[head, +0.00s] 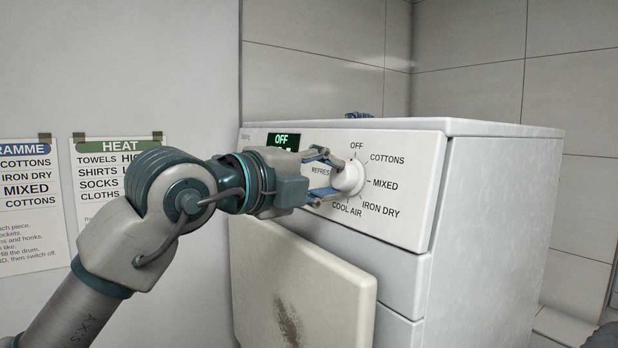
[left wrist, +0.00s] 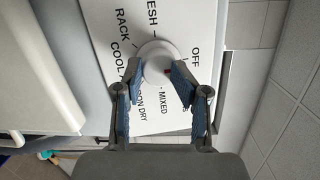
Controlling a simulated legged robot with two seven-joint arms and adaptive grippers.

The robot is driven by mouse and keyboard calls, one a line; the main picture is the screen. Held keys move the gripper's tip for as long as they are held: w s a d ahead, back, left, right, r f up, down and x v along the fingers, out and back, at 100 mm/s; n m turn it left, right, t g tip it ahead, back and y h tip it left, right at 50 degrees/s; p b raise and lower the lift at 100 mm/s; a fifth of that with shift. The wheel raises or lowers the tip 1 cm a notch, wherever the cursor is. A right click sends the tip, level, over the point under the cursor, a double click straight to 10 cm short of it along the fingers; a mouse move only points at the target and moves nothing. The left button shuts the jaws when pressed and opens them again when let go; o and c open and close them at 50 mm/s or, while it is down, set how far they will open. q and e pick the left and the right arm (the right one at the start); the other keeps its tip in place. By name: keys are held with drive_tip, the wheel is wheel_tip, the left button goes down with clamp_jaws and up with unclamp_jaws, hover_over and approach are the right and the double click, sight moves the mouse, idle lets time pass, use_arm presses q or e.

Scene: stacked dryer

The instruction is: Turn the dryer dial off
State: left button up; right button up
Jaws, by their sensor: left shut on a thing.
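The white round dial (head: 351,178) is on the dryer's control panel (head: 420,160), ringed by OFF, COTTONS, MIXED, IRON DRY, COOL AIR and partly hidden labels. My left gripper (head: 331,177) is shut on the dial, one finger above and one below in the head view. In the left wrist view the fingers (left wrist: 159,80) sit on both sides of the dial (left wrist: 156,58). A small red mark shows on it beside the right finger, but I cannot tell exactly which label it points at. My right gripper is not in view.
The dryer's pale, stained front door (head: 300,285) stands below the panel and my arm. A blue item (head: 359,115) lies on top of the dryer. HEAT (head: 118,170) and PROGRAMME (head: 30,200) notices hang on the left wall. Tiled walls stand behind and to the right.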

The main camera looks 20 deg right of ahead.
use_arm(q)
drive_tip(key=shift+d+f, duration=0.3)
